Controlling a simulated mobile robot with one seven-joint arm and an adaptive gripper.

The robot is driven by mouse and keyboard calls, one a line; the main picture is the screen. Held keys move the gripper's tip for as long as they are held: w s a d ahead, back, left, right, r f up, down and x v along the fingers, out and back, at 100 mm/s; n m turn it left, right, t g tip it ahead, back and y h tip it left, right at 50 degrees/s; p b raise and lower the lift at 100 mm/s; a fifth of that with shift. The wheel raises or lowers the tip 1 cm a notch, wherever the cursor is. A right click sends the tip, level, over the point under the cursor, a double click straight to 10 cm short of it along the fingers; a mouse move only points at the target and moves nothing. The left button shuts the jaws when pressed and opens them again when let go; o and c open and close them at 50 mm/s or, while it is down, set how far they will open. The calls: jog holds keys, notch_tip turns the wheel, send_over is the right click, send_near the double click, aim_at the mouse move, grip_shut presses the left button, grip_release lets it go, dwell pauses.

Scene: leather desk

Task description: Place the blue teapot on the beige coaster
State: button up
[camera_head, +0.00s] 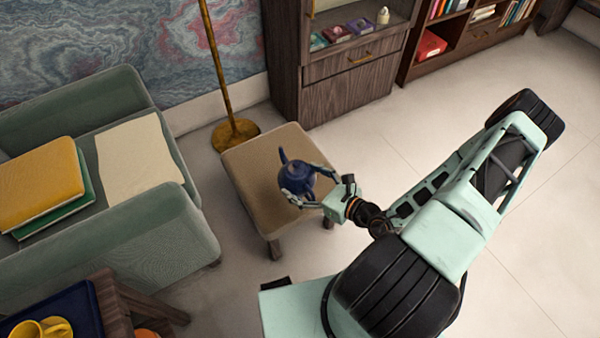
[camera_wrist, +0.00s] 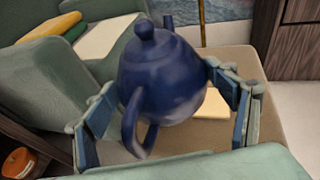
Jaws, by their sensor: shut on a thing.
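The blue teapot (camera_head: 297,179) is over the tan leather-topped table (camera_head: 250,165) in the head view. It also fills the middle of the wrist view (camera_wrist: 160,78), with its lid knob up and its handle towards me. My gripper (camera_head: 304,184) is shut on the teapot, with one finger on each side of its body. Both fingers also show in the wrist view (camera_wrist: 168,108). A pale beige flat piece, likely the coaster (camera_wrist: 213,105), shows on the tabletop partly behind the teapot. The teapot's base is mostly hidden, so I cannot tell whether it touches the top.
A green sofa (camera_head: 185,230) with a yellow cushion-like block (camera_head: 40,183) and a cream sheet (camera_head: 138,157) stands left. A brass lamp stand (camera_head: 234,133) is behind the table, and a dark wood cabinet (camera_head: 345,95) behind right. A yellow cup (camera_head: 42,328) is at lower left.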

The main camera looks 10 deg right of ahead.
jog(key=w+f, duration=0.1)
jog(key=w, duration=0.1)
jog(key=w+d+f+b, duration=0.1)
jog(key=w, duration=0.1)
jog(key=w+f, duration=0.1)
jog(key=w, duration=0.1)
jog(key=shift+w+d+b, duration=0.2)
jog(key=shift+w+b, duration=0.05)
jog(key=shift+b, duration=0.05)
jog(key=w+f, duration=0.1)
jog(key=w+f+b, duration=0.1)
jog(key=f, duration=0.1)
jog(key=w+d+f+b, duration=0.1)
jog(key=w+f, duration=0.1)
jog(key=shift+f, duration=0.2)
jog(key=shift+w+f+b, duration=0.15)
jog(key=shift+f+b, duration=0.2)
jog(key=shift+f, duration=0.45)
jog(key=shift+w+f+b, duration=0.1)
jog(key=shift+f+b, duration=0.25)
jog(key=shift+f, duration=0.45)
jog(key=shift+f, duration=0.15)
jog(key=o, duration=1.6)
jog(key=shift+s+f, duration=0.1)
jog(key=shift+c, duration=0.2)
